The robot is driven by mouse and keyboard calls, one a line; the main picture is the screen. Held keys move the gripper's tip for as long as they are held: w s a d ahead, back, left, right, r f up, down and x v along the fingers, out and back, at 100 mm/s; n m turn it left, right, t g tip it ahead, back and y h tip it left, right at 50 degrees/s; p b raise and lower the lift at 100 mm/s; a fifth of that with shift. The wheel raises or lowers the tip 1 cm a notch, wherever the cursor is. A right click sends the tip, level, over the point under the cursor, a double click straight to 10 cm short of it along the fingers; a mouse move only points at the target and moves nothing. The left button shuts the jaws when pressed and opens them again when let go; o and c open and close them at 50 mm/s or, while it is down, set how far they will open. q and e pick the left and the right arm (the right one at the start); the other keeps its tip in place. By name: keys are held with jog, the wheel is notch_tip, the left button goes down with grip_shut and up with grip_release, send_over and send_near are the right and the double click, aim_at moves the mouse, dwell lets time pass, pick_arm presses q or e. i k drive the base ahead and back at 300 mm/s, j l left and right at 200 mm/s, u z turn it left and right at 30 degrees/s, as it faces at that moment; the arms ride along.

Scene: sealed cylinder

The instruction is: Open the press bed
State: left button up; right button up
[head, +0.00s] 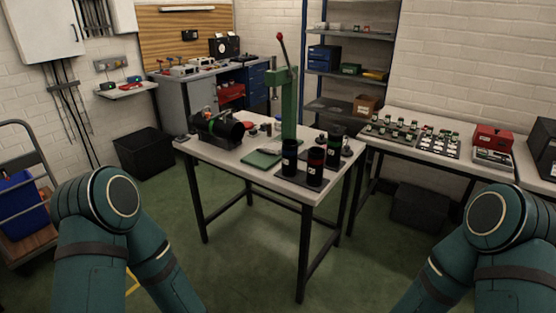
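A green press with an upright column (289,115) stands on the middle table. Its lever, tipped with a red knob (280,36), points up. My two teal arms show at the lower left and lower right, well short of the table. Neither of my grippers is in view.
A side table (430,143) with trays stands right. Green floor is clear before the table.

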aim_at(273, 147)
jog(key=i+l, duration=0.15)
jog(key=i, duration=0.4)
jog(key=i+l, duration=0.2)
jog(key=i, duration=0.3)
